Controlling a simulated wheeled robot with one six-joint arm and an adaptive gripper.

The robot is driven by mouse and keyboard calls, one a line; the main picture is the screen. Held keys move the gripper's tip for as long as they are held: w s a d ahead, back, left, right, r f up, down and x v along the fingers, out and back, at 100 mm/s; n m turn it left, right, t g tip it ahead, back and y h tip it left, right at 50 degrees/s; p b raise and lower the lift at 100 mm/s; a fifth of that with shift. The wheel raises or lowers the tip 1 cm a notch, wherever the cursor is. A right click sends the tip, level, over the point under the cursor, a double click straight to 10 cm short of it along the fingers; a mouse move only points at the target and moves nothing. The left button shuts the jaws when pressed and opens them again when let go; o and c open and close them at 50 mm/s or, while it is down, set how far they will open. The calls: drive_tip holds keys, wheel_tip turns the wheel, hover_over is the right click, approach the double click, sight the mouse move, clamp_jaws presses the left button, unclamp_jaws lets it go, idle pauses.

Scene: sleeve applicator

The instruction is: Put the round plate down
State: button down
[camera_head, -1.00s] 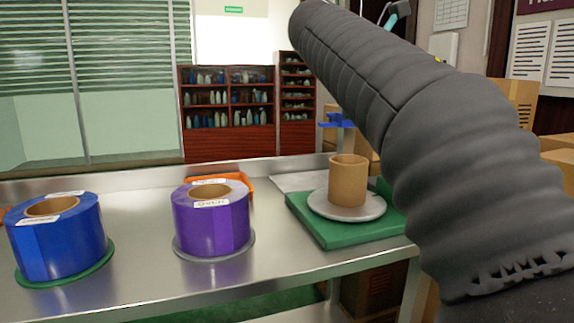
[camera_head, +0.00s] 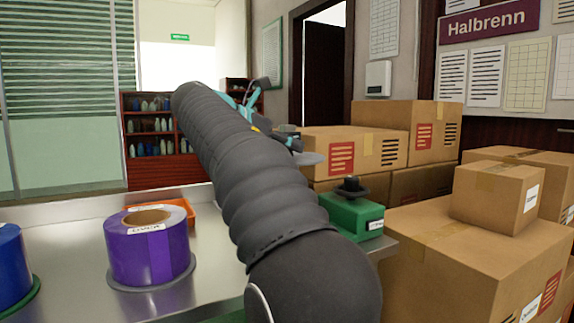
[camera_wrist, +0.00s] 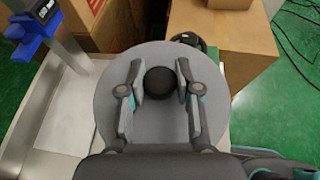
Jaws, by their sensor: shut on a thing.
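The round plate (camera_wrist: 110,100) is a grey disc with a dark round knob (camera_wrist: 160,83) at its middle. In the wrist view the two fingers of my gripper (camera_wrist: 160,78) stand on either side of the knob and are shut on it. In the camera_head view a grey edge of the plate (camera_head: 311,158) shows beyond my arm, in front of the cardboard boxes, and my gripper (camera_head: 283,138) is mostly hidden by the arm. The plate appears raised; what lies directly under it is hidden.
A green block with a black knob (camera_head: 347,215) stands at the bench's right end. A purple roll (camera_head: 148,255) and a blue roll (camera_head: 10,270) sit on the metal bench (camera_head: 75,235). Cardboard boxes (camera_head: 430,270) fill the right. A blue fixture (camera_wrist: 35,30) is at the wrist view's upper left.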

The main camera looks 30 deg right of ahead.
drive_tip(key=shift+f+b, duration=1)
drive_tip(key=shift+f, duration=1)
drive_tip(key=shift+f, duration=0.2)
drive_tip(key=c, duration=0.8)
unclamp_jaws()
drive_tip(key=shift+w+f, duration=0.1)
drive_tip(key=shift+r, duration=0.35)
drive_tip(key=p+v, duration=0.3)
drive_tip(key=v, duration=0.9)
drive_tip(key=shift+f, duration=0.15)
drive_tip(key=shift+a, duration=0.1)
